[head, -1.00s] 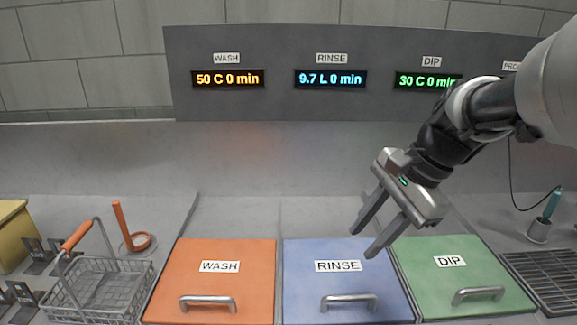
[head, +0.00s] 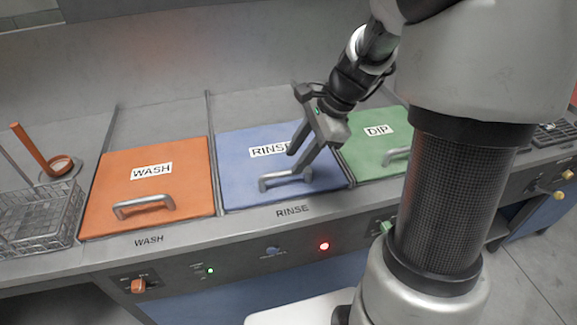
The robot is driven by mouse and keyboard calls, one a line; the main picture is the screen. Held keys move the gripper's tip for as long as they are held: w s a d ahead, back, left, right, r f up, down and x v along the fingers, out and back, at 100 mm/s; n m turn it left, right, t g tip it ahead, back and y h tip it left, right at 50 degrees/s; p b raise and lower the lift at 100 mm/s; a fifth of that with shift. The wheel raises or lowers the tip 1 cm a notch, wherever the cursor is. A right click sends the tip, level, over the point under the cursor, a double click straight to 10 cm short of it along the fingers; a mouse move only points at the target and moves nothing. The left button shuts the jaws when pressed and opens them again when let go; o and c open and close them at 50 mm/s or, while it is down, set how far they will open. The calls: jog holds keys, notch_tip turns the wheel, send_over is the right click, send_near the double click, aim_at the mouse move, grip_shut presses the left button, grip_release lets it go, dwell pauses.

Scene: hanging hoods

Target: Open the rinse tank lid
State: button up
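The rinse tank lid (head: 240,168) is a blue square panel with a RINSE label, lying flat and closed in the counter between the orange and green lids. Its metal bar handle (head: 272,183) stands near the front edge. My gripper (head: 300,164) is above the blue lid, pointing down toward the right end of the handle. Its two fingers are apart with nothing seen between them. One fingertip appears close to the handle's right end; I cannot tell whether it touches. The gripper covers part of the RINSE label.
The orange WASH lid (head: 110,185) is at left and the green DIP lid (head: 360,160) at right, both closed. A wire basket (head: 35,222) stands at far left. The front panel has an orange knob (head: 138,286) and a red light (head: 324,246).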

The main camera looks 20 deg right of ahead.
aim_at(286, 171)
jog(key=shift+b+x, duration=0.35)
jog(key=shift+x, duration=1.8)
jog(key=shift+c, duration=0.5)
grip_shut()
